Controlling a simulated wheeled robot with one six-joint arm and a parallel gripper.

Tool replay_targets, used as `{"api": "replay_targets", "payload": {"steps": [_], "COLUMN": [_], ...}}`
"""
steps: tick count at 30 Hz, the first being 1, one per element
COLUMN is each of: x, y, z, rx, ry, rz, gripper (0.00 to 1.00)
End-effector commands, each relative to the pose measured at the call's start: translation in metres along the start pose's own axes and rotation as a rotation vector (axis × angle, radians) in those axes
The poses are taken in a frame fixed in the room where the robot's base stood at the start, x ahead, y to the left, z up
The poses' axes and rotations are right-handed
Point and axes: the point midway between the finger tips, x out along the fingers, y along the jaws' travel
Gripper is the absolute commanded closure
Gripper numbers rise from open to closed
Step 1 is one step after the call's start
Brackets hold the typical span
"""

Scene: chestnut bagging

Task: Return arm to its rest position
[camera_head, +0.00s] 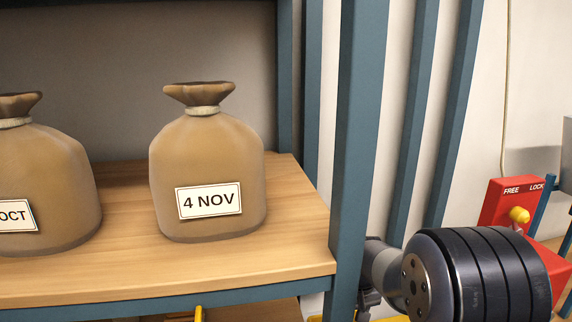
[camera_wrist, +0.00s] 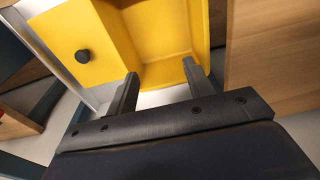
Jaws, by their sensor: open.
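My gripper (camera_wrist: 160,83) shows in the wrist view with its two dark fingers spread apart and nothing between them. Beyond the fingertips is a yellow tray-like part (camera_wrist: 165,35) with raised sides. I cannot tell its distance from the fingers. In the head view my arm (camera_head: 478,278) is at the lower right, beside the shelf's blue post, and the gripper itself is out of sight there.
A wooden shelf (camera_head: 285,235) carries a brown sack marked 4 NOV (camera_head: 208,155) and another marked OCT (camera_head: 48,178). A blue post (camera_head: 360,110) stands close to my arm. A red FREE/LOCK box (camera_head: 497,205) with a yellow knob is at the right.

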Motion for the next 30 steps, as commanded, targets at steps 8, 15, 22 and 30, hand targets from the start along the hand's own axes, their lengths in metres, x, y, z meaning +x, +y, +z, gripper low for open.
{"api": "replay_targets", "payload": {"steps": [8, 15, 22, 30], "x": [0.055, 0.016, 0.002, 0.001], "y": [-0.001, -0.001, -0.002, -0.002], "z": [0.008, 0.006, 0.006, 0.007], "rx": [-0.001, -0.001, -0.001, -0.001], "ry": [-0.005, 0.004, 0.002, 0.001], "rz": [-0.002, 0.0, 0.0, 0.0], "gripper": [0.51, 0.51, 0.51, 0.51]}}
